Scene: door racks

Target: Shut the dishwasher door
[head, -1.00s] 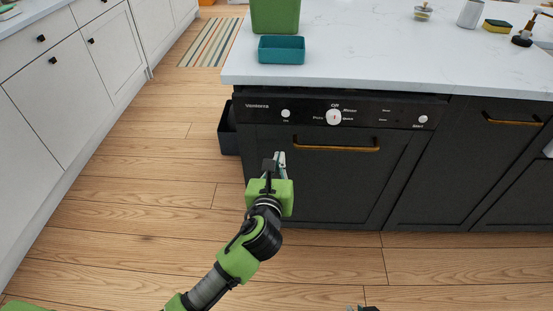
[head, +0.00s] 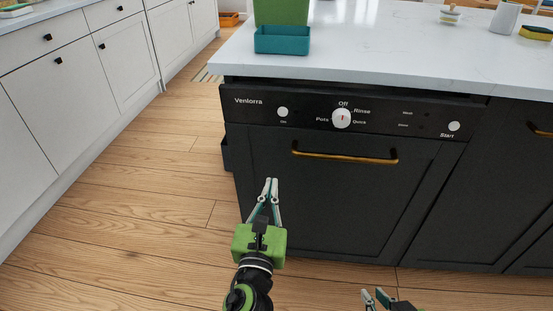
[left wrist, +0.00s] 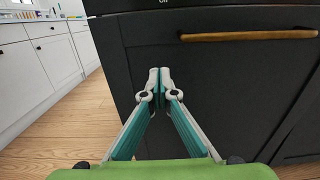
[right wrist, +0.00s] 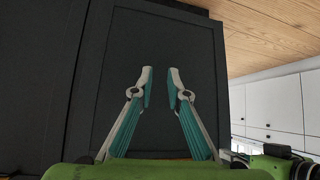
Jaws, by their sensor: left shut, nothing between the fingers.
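The dishwasher door (head: 330,195) is a dark panel with a brass bar handle (head: 345,157). It stands upright, about flush with the cabinet front, below a black control panel (head: 300,113). My left gripper (head: 272,182) is in front of the door's lower left part, below the handle, with its fingertips together and empty. In the left wrist view its tips (left wrist: 160,72) are before the dark door; whether they touch it I cannot tell. My right gripper (head: 376,293) is low at the bottom edge; in the right wrist view its tips (right wrist: 160,72) are apart, facing a dark panel.
A white counter (head: 400,60) overhangs the dishwasher and bears a teal tray (head: 282,41) and a green container (head: 281,12). Dark cabinets (head: 500,180) continue to the right. White cabinets (head: 60,90) stand left across open wooden floor (head: 150,190).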

